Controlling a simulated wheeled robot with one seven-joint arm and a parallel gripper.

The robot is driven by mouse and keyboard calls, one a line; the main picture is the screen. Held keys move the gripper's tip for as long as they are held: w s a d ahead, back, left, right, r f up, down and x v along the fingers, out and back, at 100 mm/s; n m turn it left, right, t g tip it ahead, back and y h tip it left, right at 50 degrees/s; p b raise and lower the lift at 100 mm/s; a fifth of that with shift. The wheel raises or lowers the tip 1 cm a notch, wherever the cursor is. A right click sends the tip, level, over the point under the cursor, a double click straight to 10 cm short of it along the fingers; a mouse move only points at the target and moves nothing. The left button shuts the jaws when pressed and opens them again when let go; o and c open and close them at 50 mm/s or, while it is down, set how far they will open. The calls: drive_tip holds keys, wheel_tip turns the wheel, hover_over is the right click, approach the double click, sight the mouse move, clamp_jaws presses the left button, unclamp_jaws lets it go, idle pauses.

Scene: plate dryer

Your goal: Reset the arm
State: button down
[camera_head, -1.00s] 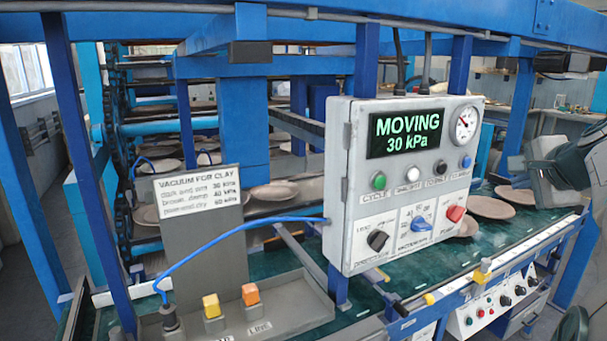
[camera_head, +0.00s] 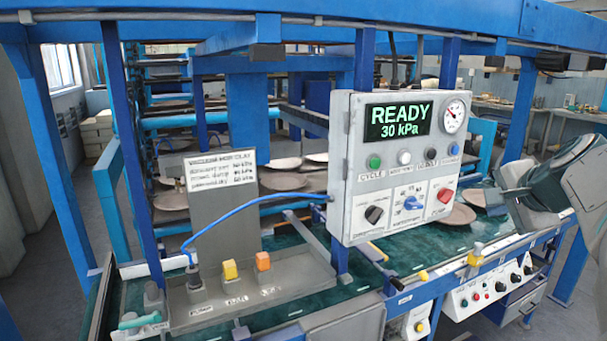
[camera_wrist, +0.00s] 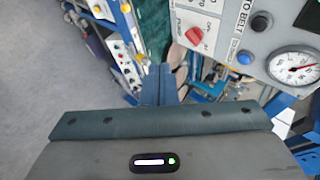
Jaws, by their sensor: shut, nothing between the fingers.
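My arm comes in from the right edge of the head view, with my gripper (camera_head: 497,203) pointing toward the panel side, in front of the belt. In the wrist view my gripper (camera_wrist: 160,78) is shut, its fingers together and empty. The grey control box (camera_head: 345,225) stands left of my gripper, apart from it. Its display (camera_head: 397,119) reads "READY 30 kPa". The box also shows at the upper right of the wrist view (camera_wrist: 228,50), with a red knob, a blue button and the gauge.
Blue frame posts (camera_head: 130,130) and a top beam surround the dryer. Plates (camera_head: 284,182) lie on racks behind. A lower button panel (camera_head: 490,290) runs along the front edge. A sign (camera_head: 222,200) and two colored buttons stand at left. Open floor (camera_wrist: 50,60) shows in the wrist view.

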drive_tip(key=s+a+f+n+g+y, duration=0.1)
drive_tip(key=s+a+f+n+g, duration=0.2)
drive_tip(key=a+f, duration=0.4)
drive_tip(key=s+a+f+n+g+y, duration=0.1)
drive_tip(key=s+a+f+n, duration=0.3)
drive_tip(key=a, duration=0.5)
drive_tip(key=s+a+f+n+g+h, duration=0.1)
drive_tip(key=s+a+f+n+g, duration=0.2)
drive_tip(key=s+a+f+n, duration=0.4)
drive_tip(key=s+f+n, duration=0.2)
drive_tip(key=s+f, duration=0.1)
drive_tip(key=f, duration=0.1)
drive_tip(key=shift+s, duration=0.15)
drive_tip(key=shift+a, duration=0.1)
